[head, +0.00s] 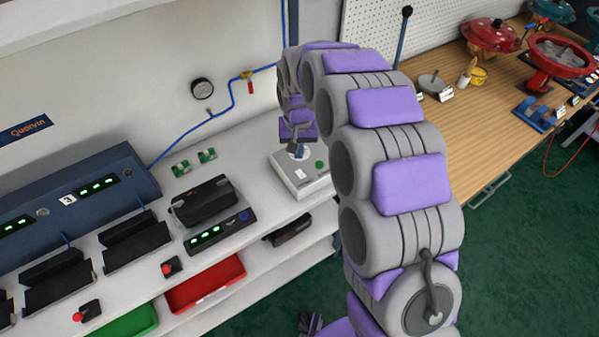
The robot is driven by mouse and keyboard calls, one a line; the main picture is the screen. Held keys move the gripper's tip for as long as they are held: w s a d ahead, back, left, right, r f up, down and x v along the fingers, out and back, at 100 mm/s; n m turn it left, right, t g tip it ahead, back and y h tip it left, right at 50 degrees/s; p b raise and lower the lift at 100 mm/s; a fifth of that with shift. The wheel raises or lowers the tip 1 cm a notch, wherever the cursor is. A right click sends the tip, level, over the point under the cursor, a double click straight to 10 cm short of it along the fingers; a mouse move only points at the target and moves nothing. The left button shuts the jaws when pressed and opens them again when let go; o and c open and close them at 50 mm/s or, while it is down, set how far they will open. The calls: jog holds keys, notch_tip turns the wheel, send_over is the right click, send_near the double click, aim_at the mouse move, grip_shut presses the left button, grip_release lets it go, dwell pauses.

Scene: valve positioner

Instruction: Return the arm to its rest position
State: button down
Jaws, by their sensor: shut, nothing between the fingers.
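My grey and purple arm rises from the bottom right, arches over the bench and bends down at its far end. My gripper (297,149) is at that end, small and partly hidden by the arm. It points down over a white box (313,187) with a round plate and a green button. The gripper is shut with nothing held. Whether it touches the box cannot be told from here. A black device (205,201) sits on a dark base with green displays, left of the gripper and apart from it.
A blue unit (80,190) with green displays and black cradles stands at the left. Red (205,285) and green (125,322) trays sit below the bench's front. A gauge (202,88) and blue tubing are on the wall. A wooden bench (490,130) carries red valves at right.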

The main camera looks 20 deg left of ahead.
jog(key=shift+d, duration=0.1)
jog(key=s+d+r+m, duration=0.1)
jog(key=s+d+r, duration=0.5)
jog(key=d, duration=0.4)
jog(key=s+d+r+m, duration=0.1)
jog(key=s+d+r, duration=0.5)
jog(key=d, duration=0.4)
jog(key=s+d+m+g, duration=0.1)
jog(key=s+d, duration=0.4)
jog(key=s, duration=0.5)
jog(key=s+d+m, duration=0.1)
jog(key=s+d, duration=0.4)
jog(key=s, duration=0.6)
jog(key=shift+s+d+r+g, duration=0.3)
jog(key=shift+d+r+g, duration=0.1)
jog(key=shift+r, duration=0.05)
